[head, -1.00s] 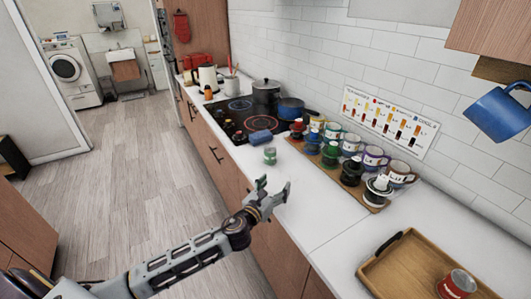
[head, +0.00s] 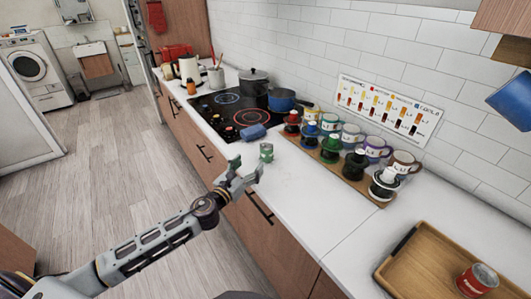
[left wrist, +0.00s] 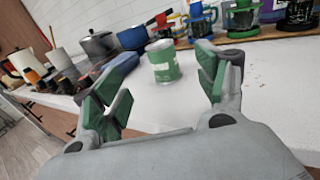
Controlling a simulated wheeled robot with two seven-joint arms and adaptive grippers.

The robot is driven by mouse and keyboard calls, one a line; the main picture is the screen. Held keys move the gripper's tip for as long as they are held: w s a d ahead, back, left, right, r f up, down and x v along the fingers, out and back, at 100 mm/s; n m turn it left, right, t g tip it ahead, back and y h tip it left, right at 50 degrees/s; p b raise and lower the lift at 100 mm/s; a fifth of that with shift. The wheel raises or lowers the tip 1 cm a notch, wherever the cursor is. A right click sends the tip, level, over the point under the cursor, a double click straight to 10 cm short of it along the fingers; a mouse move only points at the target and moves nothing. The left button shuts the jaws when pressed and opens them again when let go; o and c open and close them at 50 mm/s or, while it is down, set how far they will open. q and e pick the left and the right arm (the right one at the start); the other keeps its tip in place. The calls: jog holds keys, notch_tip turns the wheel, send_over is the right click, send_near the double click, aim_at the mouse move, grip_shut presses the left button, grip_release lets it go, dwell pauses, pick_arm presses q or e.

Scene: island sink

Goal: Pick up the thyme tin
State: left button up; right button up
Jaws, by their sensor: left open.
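The thyme tin (head: 266,153), a small green can with a pale top, stands upright on the white counter in front of the blue cloth-like item. My left gripper (head: 243,174) is open and empty at the counter's front edge, just short of the tin. In the left wrist view its green-padded fingers (left wrist: 158,88) are spread wide to either side of the tin, not touching it. My right gripper is not in view.
A blue item (head: 253,132) lies close behind the tin. The black cooktop (head: 228,110) holds a dark pot and a blue pan. A wooden board (head: 335,168) carries several mugs and coloured drippers at right. A wooden tray (head: 410,268) with a red can stands nearer. Counter between is clear.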

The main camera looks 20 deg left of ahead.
aim_at(263, 150)
pick_arm(q)
jog(key=shift+w, duration=0.15)
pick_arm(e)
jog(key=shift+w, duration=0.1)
pick_arm(q)
jog(key=shift+w+d, duration=0.15)
jog(key=shift+w, duration=0.55)
jog(key=shift+w+d, duration=0.15)
jog(key=shift+w, duration=0.45)
jog(key=shift+w+d+p, duration=0.1)
jog(key=shift+w+p, duration=0.2)
jog(key=shift+w, duration=0.3)
jog(key=shift+w+d, duration=0.15)
jog(key=shift+w, duration=0.45)
jog(key=shift+w+d, duration=0.2)
jog(key=shift+w, duration=0.8)
jog(key=shift+w+d, duration=0.15)
jog(key=shift+w, duration=0.4)
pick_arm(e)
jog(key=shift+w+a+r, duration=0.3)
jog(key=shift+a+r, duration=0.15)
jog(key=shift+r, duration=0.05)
